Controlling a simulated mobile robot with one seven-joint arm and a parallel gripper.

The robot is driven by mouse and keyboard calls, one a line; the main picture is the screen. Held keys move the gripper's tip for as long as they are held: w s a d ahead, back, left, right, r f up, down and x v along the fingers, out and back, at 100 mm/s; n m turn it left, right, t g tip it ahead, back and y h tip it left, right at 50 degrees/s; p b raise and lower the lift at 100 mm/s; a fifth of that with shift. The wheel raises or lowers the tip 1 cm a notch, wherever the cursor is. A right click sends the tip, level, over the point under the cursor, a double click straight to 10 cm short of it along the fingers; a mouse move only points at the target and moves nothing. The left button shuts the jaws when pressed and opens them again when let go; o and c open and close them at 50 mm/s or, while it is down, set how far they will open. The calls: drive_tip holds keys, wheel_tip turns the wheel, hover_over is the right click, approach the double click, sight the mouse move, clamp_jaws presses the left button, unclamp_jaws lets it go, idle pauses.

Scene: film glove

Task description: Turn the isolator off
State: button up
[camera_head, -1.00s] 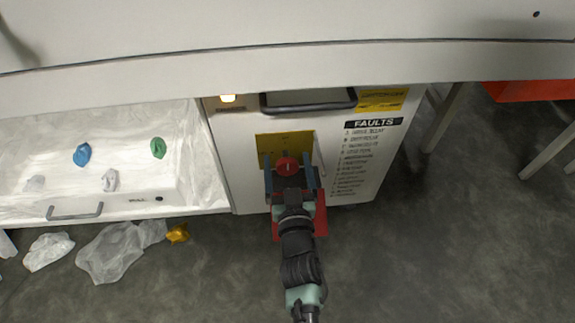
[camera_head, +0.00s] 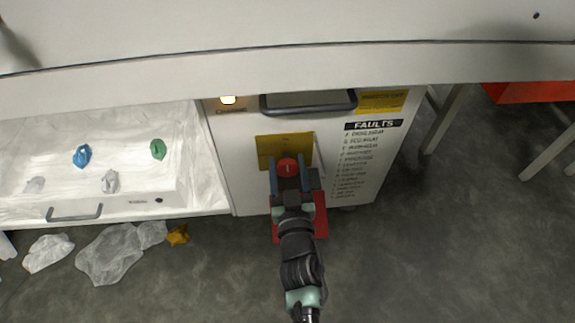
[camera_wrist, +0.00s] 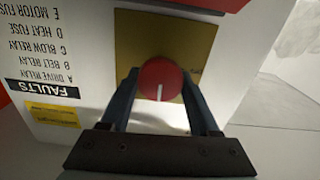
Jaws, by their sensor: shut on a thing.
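The isolator is a round red knob (camera_head: 288,168) with a white line, on a yellow plate (camera_head: 268,142) on the white cabinet front. In the wrist view the knob (camera_wrist: 160,72) faces me, its white mark running down from near the centre; the picture is upside down there. My gripper (camera_head: 290,172) is shut on the knob, one dark blue finger on each side. In the wrist view the fingers of my gripper (camera_wrist: 160,84) reach the knob's left and right edges. The lower part of the yellow plate is hidden behind my gripper in the head view.
A dark handle (camera_head: 308,102) and a lit lamp (camera_head: 228,99) are above the plate. A FAULTS list (camera_head: 372,126) is to the right. A white drawer (camera_head: 120,199) and crumpled film (camera_head: 110,252) are at left. A red piece (camera_head: 321,215) shows below the plate.

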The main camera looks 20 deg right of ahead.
drive_tip(key=n, duration=0.4)
drive_tip(key=shift+a+f+n+b, duration=0.1)
drive_tip(key=shift+n+b, duration=0.3)
drive_tip(key=n, duration=0.4)
drive_tip(key=shift+b, duration=0.3)
drive_tip(key=n, duration=0.5)
drive_tip(key=shift+a+f+b, duration=0.1)
drive_tip(key=shift+f+b, duration=0.05)
drive_tip(key=shift+b, duration=0.15)
drive_tip(key=shift+n, duration=1.8)
drive_tip(key=o, duration=1.3)
drive_tip(key=shift+o, duration=0.2)
